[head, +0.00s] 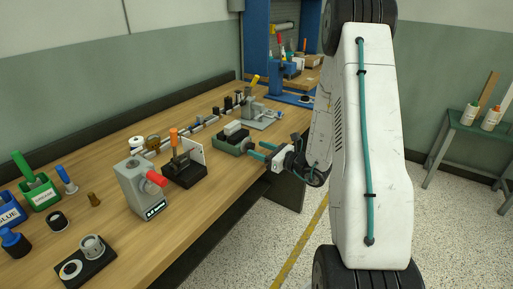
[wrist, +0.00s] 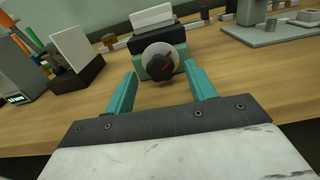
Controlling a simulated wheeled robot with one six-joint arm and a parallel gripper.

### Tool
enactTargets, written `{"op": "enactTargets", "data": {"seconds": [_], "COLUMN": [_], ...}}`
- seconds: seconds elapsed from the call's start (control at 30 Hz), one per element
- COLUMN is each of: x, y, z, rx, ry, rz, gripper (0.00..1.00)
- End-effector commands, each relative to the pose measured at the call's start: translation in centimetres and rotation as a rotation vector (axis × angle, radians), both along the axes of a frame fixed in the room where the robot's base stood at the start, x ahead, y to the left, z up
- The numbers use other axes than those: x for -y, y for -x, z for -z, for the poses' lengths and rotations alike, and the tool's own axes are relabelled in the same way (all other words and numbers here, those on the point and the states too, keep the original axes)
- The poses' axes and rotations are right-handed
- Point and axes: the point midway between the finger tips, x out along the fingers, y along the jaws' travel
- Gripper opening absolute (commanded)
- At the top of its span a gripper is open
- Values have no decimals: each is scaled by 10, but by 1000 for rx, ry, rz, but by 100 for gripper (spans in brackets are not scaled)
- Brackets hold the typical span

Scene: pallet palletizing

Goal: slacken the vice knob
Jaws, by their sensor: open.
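The vice (head: 230,141) is a green body with dark and white blocks on top, standing near the front edge of the bench. It also shows in the wrist view (wrist: 177,38). My gripper (head: 259,150) is open with two teal fingers in front of the vice. In the wrist view the fingers (wrist: 159,72) stand on either side of the knob, with visible gaps. Whether the fingertips overlap the knob in depth is not clear. The knob is hard to make out in the head view.
Left of the vice are a black stand with an orange-handled tool (head: 183,170) and a grey box with a red knob (head: 143,187). A grey fixture (head: 262,116) stands behind to the right.

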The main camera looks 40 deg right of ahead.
Motion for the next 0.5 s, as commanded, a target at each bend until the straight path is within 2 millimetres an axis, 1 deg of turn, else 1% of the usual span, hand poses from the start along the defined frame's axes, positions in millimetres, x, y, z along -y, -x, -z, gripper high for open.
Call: {"op": "enactTargets", "data": {"seconds": [0.03,0.1,0.2,0.5], "x": [-4,-6,-8,-7], "y": [-7,-15,-21,-23], "z": [0,0,0,0], "rx": [0,2,1,0], "ry": [1,2,2,1], "rz": [-4,-3,-1,2], "gripper": [55,55,55,55]}}
